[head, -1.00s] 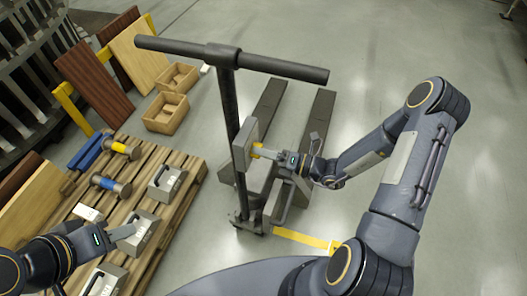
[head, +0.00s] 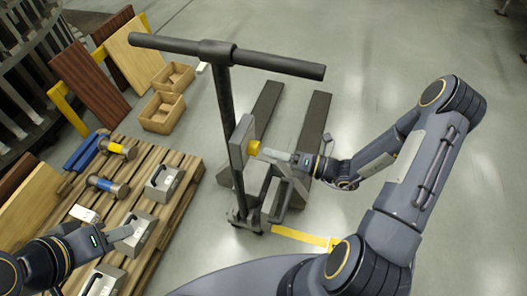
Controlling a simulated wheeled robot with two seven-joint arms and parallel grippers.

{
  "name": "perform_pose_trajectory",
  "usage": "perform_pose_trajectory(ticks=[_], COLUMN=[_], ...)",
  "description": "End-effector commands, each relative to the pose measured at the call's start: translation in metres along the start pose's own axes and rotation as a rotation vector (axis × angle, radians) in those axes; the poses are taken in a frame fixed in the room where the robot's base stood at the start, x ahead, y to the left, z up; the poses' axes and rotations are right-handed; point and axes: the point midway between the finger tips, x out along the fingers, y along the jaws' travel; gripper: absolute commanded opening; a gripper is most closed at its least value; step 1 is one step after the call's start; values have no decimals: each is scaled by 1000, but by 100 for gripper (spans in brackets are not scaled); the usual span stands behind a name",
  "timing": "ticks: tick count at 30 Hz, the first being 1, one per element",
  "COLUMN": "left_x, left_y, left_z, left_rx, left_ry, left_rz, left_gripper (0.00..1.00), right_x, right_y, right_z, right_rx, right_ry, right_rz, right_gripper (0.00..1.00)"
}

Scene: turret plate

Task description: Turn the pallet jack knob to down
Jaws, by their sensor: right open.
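The pallet jack (head: 224,120) stands upright in the middle of the head view, with a dark T-handle on top and two forks behind. The knob's markings are not readable from here. My left gripper (head: 128,232) hangs over the wooden pallet at the lower left, away from the jack; its jaw opening is unclear.
A wooden pallet (head: 150,150) holds several grey weights (head: 164,183) and hammers with yellow (head: 118,148) and blue parts. Wooden bins (head: 162,112) and leaning boards (head: 90,80) stand behind it. Yellow floor tape (head: 300,236) lies in front of the jack. Floor to the right is clear.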

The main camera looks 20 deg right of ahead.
Motion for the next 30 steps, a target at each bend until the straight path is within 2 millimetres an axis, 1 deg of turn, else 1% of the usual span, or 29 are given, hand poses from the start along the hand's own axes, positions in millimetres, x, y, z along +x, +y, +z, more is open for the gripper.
perform_pose_trajectory(ticks=[1, 3, 8, 25, 26, 28, 29, 30], left_x=[2, 3, 4, 4, 4, 3, 3, 3], left_y=[-1, -1, -2, -2, -2, -2, -2, -2], left_z=[1, 1, 2, 2, 2, 2, 2, 2], left_rx=[0, 0, 0, 0, 0, 0, 0, 0], left_ry=[0, 0, 0, 0, 0, 0, 0, 0], left_rz=[0, 0, 0, 0, 0, 0, 0, 0], left_gripper=[36, 36, 36, 36, 36, 36, 36, 36], right_x=[-10, -19, -32, -34, -33, -32, -31, -30], right_y=[-1, -1, 0, 1, 3, 13, 20, 32], right_z=[0, 0, 0, 0, 0, 1, 1, 0], right_rx=[-1, -1, 0, -4, -15, -75, -117, -193], right_ry=[-2, -2, 0, 3, 10, 46, 73, 118], right_rz=[-3, -3, -1, 2, 3, 12, 18, 29], right_gripper=[63, 63, 63, 63, 63, 63, 63, 63])
